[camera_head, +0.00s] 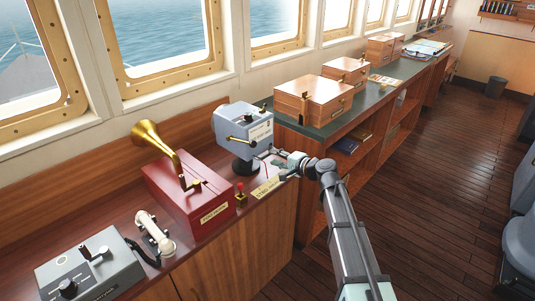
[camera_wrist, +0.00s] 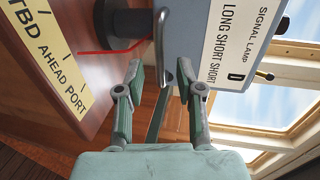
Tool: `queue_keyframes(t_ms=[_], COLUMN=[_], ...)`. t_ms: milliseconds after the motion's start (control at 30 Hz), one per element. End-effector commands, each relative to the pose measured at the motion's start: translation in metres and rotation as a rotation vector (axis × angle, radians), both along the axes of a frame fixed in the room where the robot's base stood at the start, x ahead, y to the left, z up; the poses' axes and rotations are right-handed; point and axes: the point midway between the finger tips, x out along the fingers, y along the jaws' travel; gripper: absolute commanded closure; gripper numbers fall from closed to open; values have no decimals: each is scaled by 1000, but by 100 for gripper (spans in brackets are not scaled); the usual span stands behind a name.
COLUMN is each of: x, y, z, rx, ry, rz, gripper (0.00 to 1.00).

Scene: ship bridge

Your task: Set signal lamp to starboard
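The signal lamp (camera_head: 243,128) is a grey-blue box on a dark round foot on the wooden console in the head view. Its white label and grey side (camera_wrist: 226,45) fill the upper right of the wrist view. A bent grey metal handle (camera_wrist: 159,38) projects from the lamp. My gripper (camera_wrist: 160,72) is open, with the handle in front of and between its fingertips; I cannot tell whether they touch. In the head view my gripper (camera_head: 275,158) is beside the lamp's right side. A yellow scale plate (camera_wrist: 45,50) reads TBD, AHEAD, PORT. A red line (camera_wrist: 112,47) lies near the lamp's foot.
Left of the lamp are a red box with a brass horn (camera_head: 190,190), a white handset (camera_head: 155,235) and a grey control box (camera_head: 90,275). Wooden boxes (camera_head: 313,98) stand on the green-topped counter behind.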

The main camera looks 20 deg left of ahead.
Motion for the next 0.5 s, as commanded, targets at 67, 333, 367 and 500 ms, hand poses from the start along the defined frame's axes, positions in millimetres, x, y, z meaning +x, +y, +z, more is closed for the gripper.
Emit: queue_keyframes(t_ms=[67, 333, 367, 500], x=[8, 17, 18, 18], y=[15, 39, 40, 42], z=[-2, -8, -9, -10], rx=[1, 0, 0, 0], ry=[1, 0, 0, 0], rz=[3, 1, 1, 0], gripper=[63, 63, 63, 63])
